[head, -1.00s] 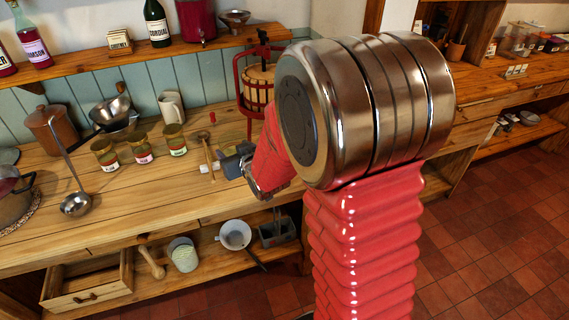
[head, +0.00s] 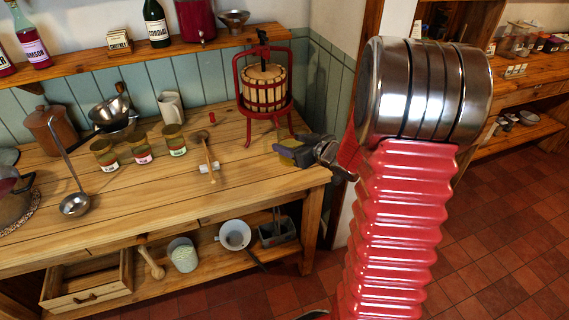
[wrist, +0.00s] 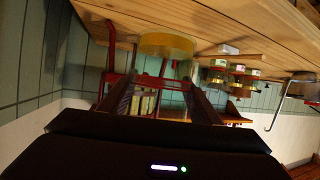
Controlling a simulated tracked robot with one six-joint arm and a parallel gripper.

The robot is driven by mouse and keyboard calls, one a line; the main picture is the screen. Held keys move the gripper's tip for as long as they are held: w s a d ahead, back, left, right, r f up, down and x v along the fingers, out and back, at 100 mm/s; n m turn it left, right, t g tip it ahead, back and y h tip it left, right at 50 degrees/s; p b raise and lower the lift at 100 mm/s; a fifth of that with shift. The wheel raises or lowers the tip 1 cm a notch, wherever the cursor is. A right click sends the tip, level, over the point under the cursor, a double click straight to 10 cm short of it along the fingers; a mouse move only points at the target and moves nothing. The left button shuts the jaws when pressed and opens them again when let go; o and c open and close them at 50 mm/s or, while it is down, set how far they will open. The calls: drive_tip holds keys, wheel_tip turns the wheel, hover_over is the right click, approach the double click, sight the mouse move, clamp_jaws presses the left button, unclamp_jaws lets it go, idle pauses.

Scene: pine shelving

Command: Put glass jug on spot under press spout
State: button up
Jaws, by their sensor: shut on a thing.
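My gripper (head: 291,149) is shut on the glass jug (head: 288,158), at the right end of the pine worktop. Only a small yellowish part of the jug shows in the head view; the gripper hides the rest. In the wrist view the jug (wrist: 166,46) has a yellow band and sits between my fingers, close to the worktop; I cannot tell if it touches. The red-framed press (head: 265,86) with a slatted wooden barrel stands behind and left of my gripper. Its spout and the spot under it are not clearly visible.
A wooden spoon (head: 208,152) on a white rest lies left of my gripper. The worktop (head: 240,180) is clear between the spoon and my gripper.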

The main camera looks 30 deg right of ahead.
drive_tip(key=s+d+f+n+y, duration=0.1)
drive_tip(key=s+d+f, duration=0.2)
drive_tip(key=s+d, duration=0.3)
drive_tip(key=s+d+f+n+y, duration=0.1)
drive_tip(key=s+d+f, duration=0.3)
drive_tip(key=s, duration=1)
drive_tip(key=d+y, duration=0.1)
drive_tip(key=d, duration=0.2)
drive_tip(key=shift+s+n+g, duration=0.3)
drive_tip(key=shift+s+n, duration=0.05)
drive_tip(key=shift+n, duration=0.05)
